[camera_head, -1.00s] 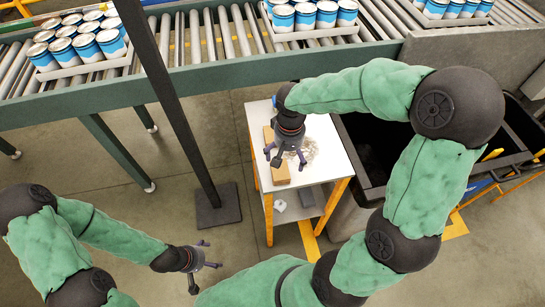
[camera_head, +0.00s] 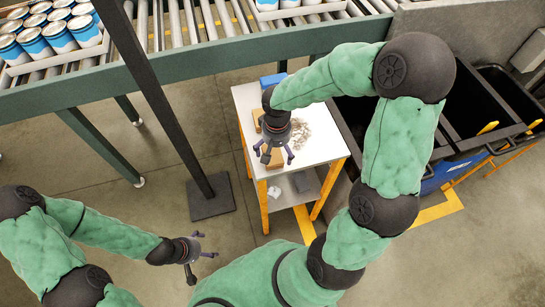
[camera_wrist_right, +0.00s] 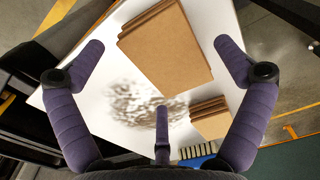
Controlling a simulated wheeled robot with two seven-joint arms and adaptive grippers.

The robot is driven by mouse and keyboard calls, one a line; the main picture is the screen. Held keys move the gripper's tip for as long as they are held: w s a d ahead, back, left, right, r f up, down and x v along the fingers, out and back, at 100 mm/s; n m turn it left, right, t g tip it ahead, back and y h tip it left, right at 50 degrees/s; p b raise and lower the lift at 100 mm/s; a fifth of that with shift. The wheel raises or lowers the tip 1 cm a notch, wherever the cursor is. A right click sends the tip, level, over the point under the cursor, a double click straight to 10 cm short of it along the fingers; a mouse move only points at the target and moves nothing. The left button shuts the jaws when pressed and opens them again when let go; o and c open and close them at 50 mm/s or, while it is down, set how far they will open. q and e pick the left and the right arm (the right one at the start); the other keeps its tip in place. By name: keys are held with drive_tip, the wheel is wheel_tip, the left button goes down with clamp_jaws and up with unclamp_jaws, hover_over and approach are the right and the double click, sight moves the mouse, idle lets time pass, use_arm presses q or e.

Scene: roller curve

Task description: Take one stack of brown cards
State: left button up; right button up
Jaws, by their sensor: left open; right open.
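Two stacks of brown cards lie on a white-topped table. The near stack (camera_head: 275,158) is partly hidden under my right gripper (camera_head: 276,152); it is the larger stack (camera_wrist_right: 168,48) in the right wrist view. The far stack (camera_head: 258,117) is mostly behind the gripper; in the wrist view it is at the lower right (camera_wrist_right: 210,118). My right gripper is open and empty above the table, and in the wrist view its fingers (camera_wrist_right: 160,62) spread around the near stack's sides, apart from it. My left gripper (camera_head: 207,254) is open and empty, low at the left, away from the table.
Grey grit (camera_head: 298,135) lies on the table (camera_head: 322,150) beside the stacks. A blue brush (camera_wrist_right: 200,150) lies by the far stack. A dark post (camera_head: 165,100) stands left of the table. Black bins (camera_head: 470,115) stand right, and a conveyor (camera_head: 215,35) with cans runs behind.

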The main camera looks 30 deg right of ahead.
drive_tip(key=shift+f, duration=0.8)
drive_tip(key=c, duration=0.9)
drive_tip(key=shift+r, duration=0.1)
